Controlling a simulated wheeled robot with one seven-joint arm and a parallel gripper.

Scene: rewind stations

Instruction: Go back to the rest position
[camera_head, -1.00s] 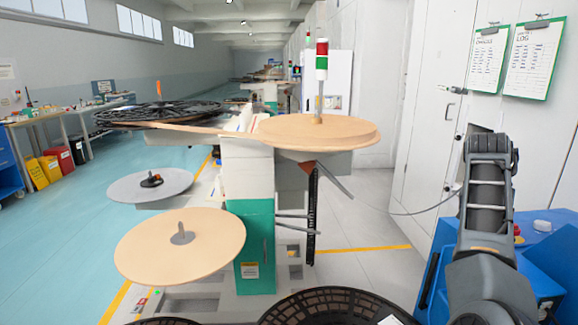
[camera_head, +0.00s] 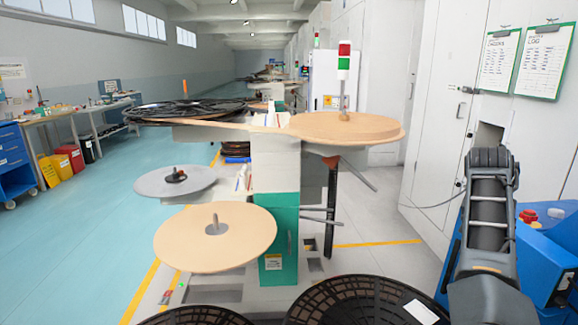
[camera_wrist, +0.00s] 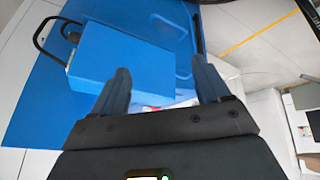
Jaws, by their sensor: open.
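My gripper (camera_wrist: 162,92) shows in the wrist view with its two dark fingers spread apart and nothing between them. Behind and below the fingers is a blue box-like surface (camera_wrist: 130,62). In the head view my arm stands at the right, in front of the blue body, and the gripper itself is not visible there.
The rewind station has a green-and-white column (camera_head: 278,235), a tan disc (camera_head: 213,238) at lower left and a tan top disc (camera_head: 347,127). Black reels (camera_head: 365,300) lie at the bottom. White cabinets (camera_head: 440,120) stand at the right. The teal floor (camera_head: 100,230) at the left is clear.

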